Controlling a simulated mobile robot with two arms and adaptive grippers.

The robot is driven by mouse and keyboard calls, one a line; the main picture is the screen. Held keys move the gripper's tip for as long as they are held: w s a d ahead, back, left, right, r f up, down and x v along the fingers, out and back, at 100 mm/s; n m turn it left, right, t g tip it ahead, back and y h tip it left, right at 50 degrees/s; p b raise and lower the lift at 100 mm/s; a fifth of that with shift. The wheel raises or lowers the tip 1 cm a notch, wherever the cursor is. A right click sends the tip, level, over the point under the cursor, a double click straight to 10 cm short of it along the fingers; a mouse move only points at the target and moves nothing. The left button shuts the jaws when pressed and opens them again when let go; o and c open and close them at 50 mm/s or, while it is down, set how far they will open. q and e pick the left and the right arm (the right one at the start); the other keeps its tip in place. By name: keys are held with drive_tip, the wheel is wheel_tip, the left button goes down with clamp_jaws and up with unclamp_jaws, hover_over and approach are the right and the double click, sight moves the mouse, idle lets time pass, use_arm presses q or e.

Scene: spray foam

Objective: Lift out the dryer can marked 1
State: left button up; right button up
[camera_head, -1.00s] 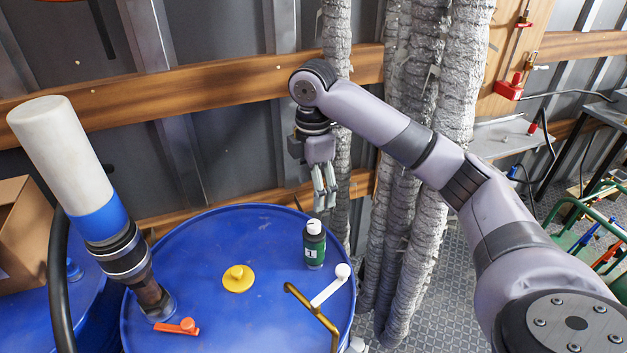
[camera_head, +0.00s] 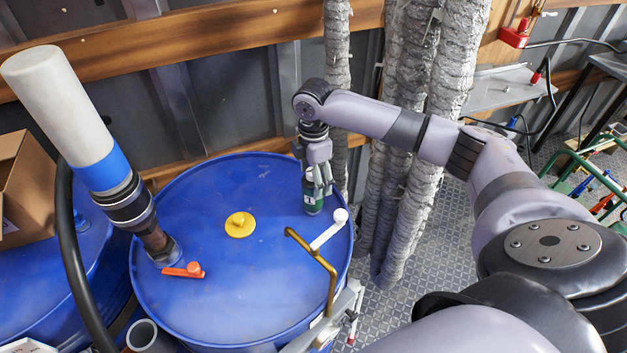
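The dryer can (camera_head: 312,203) is a small dark green can standing upright on the blue drum's lid (camera_head: 225,285), near its right back edge. My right gripper (camera_head: 318,190) points down over the can from above, with its fingers at the can's upper part. The fingers hide the white cap and most of the label. I cannot tell whether they press on the can or only stand around it. The can still appears to rest on the lid. My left gripper is not in view.
A yellow cap (camera_head: 240,225), an orange-red handle (camera_head: 184,270), a white-ended lever (camera_head: 328,231) and a brass bent rod (camera_head: 329,285) are on or over the lid. A tall white-and-blue cylinder (camera_head: 60,95) stands at left. Silvery wrapped pipes (camera_head: 405,200) rise behind the drum.

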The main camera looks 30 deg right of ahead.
wheel_tip(320, 180, down, 2)
drive_tip(key=shift+f, duration=0.5)
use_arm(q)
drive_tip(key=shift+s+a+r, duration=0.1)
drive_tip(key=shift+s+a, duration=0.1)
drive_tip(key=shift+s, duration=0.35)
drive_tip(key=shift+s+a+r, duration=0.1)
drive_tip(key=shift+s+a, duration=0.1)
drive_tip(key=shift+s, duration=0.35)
use_arm(e)
drive_tip(key=c, duration=1.5)
wheel_tip(320, 180, up, 6)
drive_tip(key=p, duration=0.6)
drive_tip(key=shift+w+f, duration=0.1)
drive_tip(key=shift+f, duration=0.1)
drive_tip(key=shift+r+p, duration=1.25)
drive_tip(key=shift+p, duration=0.1)
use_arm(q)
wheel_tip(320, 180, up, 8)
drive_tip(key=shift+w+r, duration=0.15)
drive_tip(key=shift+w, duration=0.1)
